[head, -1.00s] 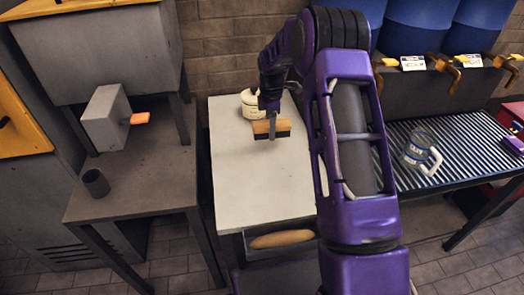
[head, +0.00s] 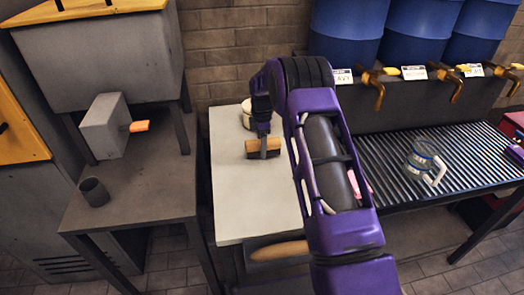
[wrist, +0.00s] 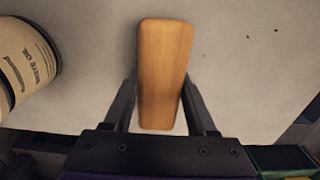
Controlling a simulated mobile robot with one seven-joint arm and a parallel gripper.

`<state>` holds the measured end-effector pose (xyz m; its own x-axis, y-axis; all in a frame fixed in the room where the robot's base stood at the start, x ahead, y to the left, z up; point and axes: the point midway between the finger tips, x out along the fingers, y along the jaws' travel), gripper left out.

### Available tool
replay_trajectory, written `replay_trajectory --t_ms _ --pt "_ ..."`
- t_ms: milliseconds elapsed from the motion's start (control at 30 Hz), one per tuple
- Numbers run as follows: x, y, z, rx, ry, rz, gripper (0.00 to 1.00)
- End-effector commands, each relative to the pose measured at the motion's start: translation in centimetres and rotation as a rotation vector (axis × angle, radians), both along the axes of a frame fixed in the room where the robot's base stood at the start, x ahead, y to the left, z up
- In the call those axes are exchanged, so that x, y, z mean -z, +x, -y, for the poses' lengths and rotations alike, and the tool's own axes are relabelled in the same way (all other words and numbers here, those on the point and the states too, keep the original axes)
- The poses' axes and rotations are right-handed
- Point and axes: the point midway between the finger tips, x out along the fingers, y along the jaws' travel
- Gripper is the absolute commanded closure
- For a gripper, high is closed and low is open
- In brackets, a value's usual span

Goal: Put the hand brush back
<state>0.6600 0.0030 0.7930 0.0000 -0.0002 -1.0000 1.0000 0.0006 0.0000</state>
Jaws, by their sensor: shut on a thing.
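The hand brush (head: 261,145), a tan wooden block with dark bristles under it, is in my gripper (head: 264,153) over the back part of the white-topped table (head: 245,205). In the wrist view its smooth wooden back (wrist: 164,70) points away from me, with one finger of my gripper (wrist: 163,105) on each long side. The fingers are shut on it. The bristles are hidden in the wrist view. I cannot tell whether the brush touches the tabletop.
A cream can marked waste oil (wrist: 25,65) stands left of the brush in the wrist view. A tan rounded thing (head: 280,250) lies under the table's front edge. A ribbed bench (head: 405,190) with a clear jug (head: 421,158) is at right. A dark cup (head: 94,192) stands at left.

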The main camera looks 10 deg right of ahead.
Motion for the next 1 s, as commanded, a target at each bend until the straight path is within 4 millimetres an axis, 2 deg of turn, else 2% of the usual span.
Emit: replay_trajectory --t_ms 33,100,467,500,633,1000 --pt "1.0 0.0 0.0 0.0 0.0 -0.002 0.87" --pt "1.7 0.0 0.0 0.0 0.0 0.0 0.87" --pt "2.2 0.0 0.0 0.0 0.0 0.001 0.87" --pt "2.1 0.0 0.0 0.0 0.0 0.0 0.37" --pt "2.0 0.0 0.0 0.0 0.0 0.0 0.14" --pt "1.5 0.0 0.0 0.0 0.0 0.001 0.13"
